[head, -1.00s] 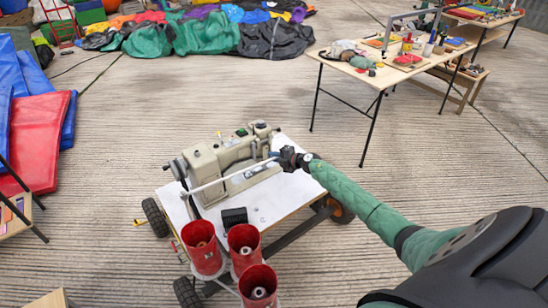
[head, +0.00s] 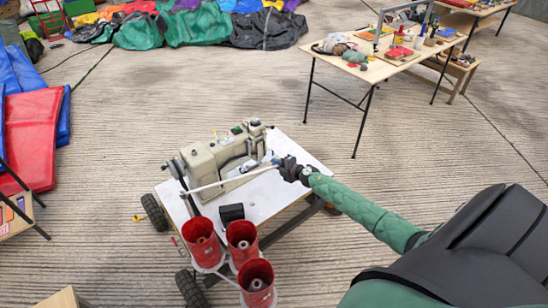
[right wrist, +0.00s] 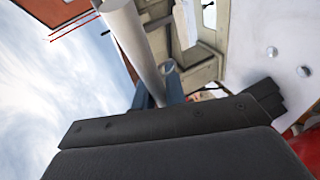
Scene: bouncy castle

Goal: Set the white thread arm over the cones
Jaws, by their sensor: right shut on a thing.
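The white thread arm (head: 222,182) is a thin pale rod slanting across the front of the beige sewing machine (head: 222,150) on a white-topped cart. My right gripper (head: 274,161) is shut on the rod's right end. In the right wrist view, the white rod (right wrist: 135,45) runs down to the blue-grey fingers (right wrist: 158,88) of my right gripper; the dark gripper body hides their lower part. The cones stand inside three red cups (head: 201,248) at the cart's front, and only pale cone tops (head: 256,284) show. The rod lies behind the cups, not above them. My left gripper is not in view.
A small black box (head: 231,212) sits on the white cart top (head: 285,190) between machine and cups. A work table (head: 385,72) with tools stands at the back right. Red and blue mats (head: 30,140) lie at the left. The concrete floor between is clear.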

